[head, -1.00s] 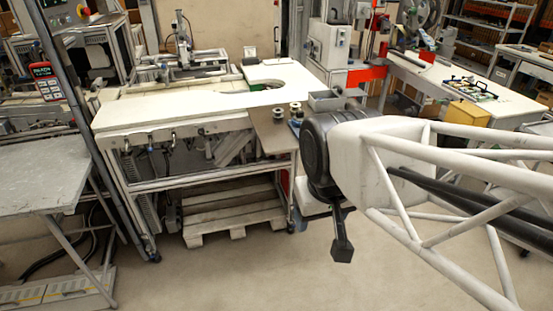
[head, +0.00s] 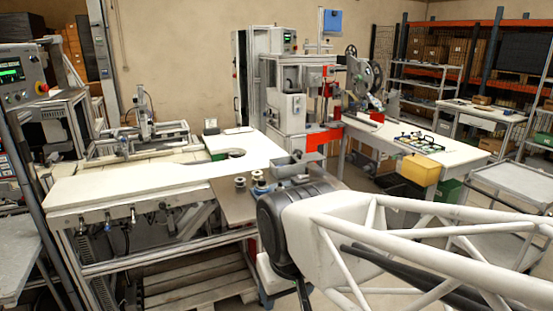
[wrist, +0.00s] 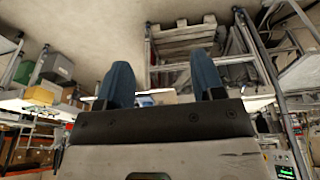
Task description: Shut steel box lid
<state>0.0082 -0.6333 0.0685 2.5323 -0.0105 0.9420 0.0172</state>
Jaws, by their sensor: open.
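A small grey metal box (head: 290,166) stands at the right end of the white workbench, beside the tall machine; it seems to be the steel box. Its lid cannot be made out clearly at this size. My gripper shows in the wrist view with two blue fingers (wrist: 163,80) spread apart and nothing between them. The wrist picture looks upside down, with the floor at the top. In the head view my arm covers the area just in front of the box, and the fingers cannot be seen there.
Small reels (head: 240,184) sit left of the box on the bench's brown side plate. The white workbench (head: 110,188) stretches left. A yellow bin (head: 420,169) hangs at the right-hand table (head: 465,155). A grey cart (head: 510,180) stands far right. A wooden pallet (head: 185,285) lies under the bench.

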